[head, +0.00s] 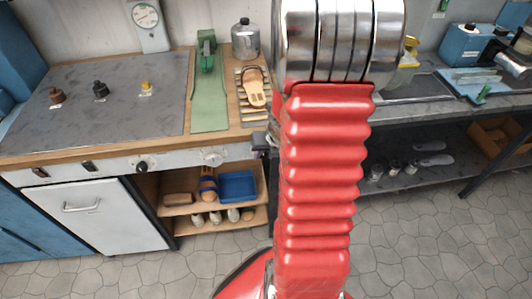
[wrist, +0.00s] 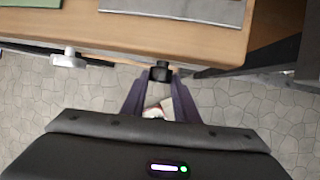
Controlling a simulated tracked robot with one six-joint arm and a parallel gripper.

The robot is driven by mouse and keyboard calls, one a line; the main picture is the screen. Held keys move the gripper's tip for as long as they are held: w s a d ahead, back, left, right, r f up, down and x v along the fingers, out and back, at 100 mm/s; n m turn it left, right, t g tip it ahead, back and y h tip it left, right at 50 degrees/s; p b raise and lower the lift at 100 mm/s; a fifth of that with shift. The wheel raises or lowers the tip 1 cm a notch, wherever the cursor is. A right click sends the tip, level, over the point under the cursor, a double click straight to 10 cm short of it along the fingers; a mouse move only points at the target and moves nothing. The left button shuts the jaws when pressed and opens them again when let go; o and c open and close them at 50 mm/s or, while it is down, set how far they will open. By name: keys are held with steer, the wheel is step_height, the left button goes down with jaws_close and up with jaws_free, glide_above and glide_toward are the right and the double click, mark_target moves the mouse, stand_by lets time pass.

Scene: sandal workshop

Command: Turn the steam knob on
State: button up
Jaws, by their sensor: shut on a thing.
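My gripper (wrist: 160,82) has its two dark purple fingers closed around a small black knob (wrist: 160,71) at the front edge of the bench, in the wrist view. In the head view my gripper (head: 261,147) shows only partly, beside my red arm, and the knob it holds is hidden there. A white knob (head: 212,157) sits on the bench's front panel to the left of my gripper; it also shows in the wrist view (wrist: 68,59). A black knob (head: 142,166) is further left on the panel. I cannot read any label on the knobs.
A round gauge (head: 146,17) stands behind the bench. A sandal (head: 254,88) lies on a slatted rack near a metal can (head: 245,40). Open shelves below hold a blue tray (head: 238,186) and shoes. The stone floor in front is clear.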

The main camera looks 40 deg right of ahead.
mark_target(265, 156)
steer(key=shift+s+d+f+t+y, duration=0.1)
steer(key=shift+s+d+t+y, duration=0.1)
steer(key=shift+d+t+y, duration=0.15)
steer(key=shift+s+d+f+m+t+y, duration=0.15)
steer(key=shift+m+t+y, duration=0.1)
steer(key=shift+t+y, duration=0.35)
steer(key=shift+d+f+m+t+y, duration=0.1)
steer(key=shift+m+t+y, duration=0.2)
steer(key=shift+y, duration=0.35)
steer(key=y, duration=0.1)
steer(key=t+y, duration=0.1)
steer(key=m+t, duration=0.1)
steer(key=shift+s+d+f+t+y, duration=0.15)
steer(key=shift+f+t+y, duration=0.1)
steer(key=shift+y, duration=0.15)
steer(key=t+y, duration=0.1)
steer(key=f+m+t+y, duration=0.1)
steer(key=t+y, duration=0.1)
steer(key=shift+s, duration=0.1)
steer(key=shift+f+m+t+y, duration=0.15)
steer(key=shift+m+t+y, duration=0.4)
steer(key=shift+t, duration=0.35)
steer(key=shift+f+m+t+y, duration=0.15)
steer(key=shift+m+t+y, duration=0.15)
steer(key=shift+t+y, duration=0.5)
steer(key=shift+t, duration=0.3)
steer(key=o, duration=1.1)
steer(key=shift+r, duration=0.15)
steer(key=shift+c, duration=0.2)
